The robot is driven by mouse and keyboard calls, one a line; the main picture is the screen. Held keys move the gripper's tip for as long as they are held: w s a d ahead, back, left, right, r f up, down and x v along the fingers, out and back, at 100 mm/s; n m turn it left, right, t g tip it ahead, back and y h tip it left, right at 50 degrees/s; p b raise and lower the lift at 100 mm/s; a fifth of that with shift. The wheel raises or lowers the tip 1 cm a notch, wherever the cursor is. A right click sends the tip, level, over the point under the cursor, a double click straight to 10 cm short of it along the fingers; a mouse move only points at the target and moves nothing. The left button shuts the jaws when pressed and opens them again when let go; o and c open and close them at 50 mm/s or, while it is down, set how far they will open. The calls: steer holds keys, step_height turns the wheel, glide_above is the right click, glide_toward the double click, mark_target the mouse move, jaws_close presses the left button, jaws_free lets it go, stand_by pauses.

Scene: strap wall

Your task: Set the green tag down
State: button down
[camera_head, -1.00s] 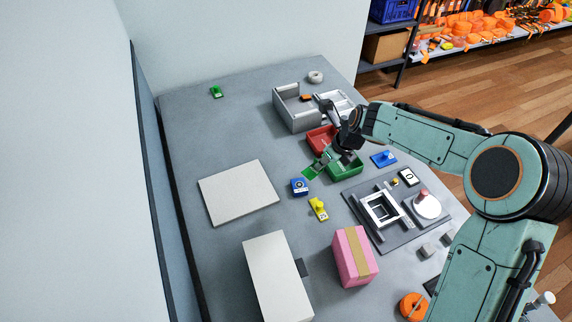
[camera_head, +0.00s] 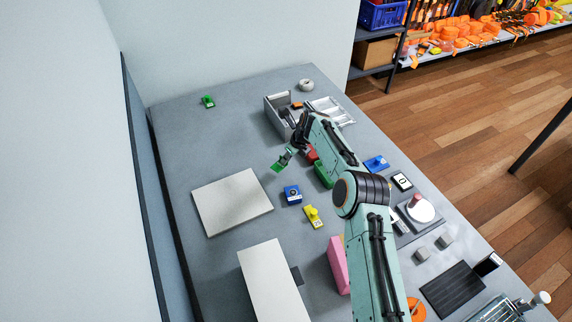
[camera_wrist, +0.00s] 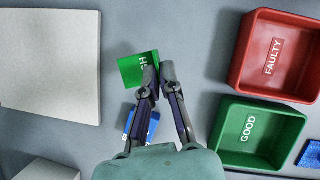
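The green tag (camera_wrist: 135,69) shows in the wrist view between my fingertips, with white lettering partly covered by a finger. It also shows in the head view (camera_head: 277,167). My gripper (camera_wrist: 154,74) is shut on its right edge and appears to hold it above the table. In the head view my gripper (camera_head: 286,158) is left of the green tray and right of the white board. A second green item (camera_head: 208,102) lies on the table at the back left.
A white board (camera_wrist: 50,70) is left of the tag. A green GOOD tray (camera_wrist: 262,135) and red FAULTY tray (camera_wrist: 275,55) are right. A blue block (camera_head: 292,194) and yellow piece (camera_head: 313,216) lie nearer in the head view. The back-left table has free room.

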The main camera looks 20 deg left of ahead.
mark_target(286, 171)
steer(key=shift+w+a+f, duration=0.25)
steer(key=shift+w+f, duration=0.1)
steer(key=shift+f, duration=1.6)
steer(key=shift+f, duration=0.2)
steer(key=c, duration=1.2)
jaws_free()
steer(key=shift+c, duration=0.2)
steer(key=shift+r, duration=0.15)
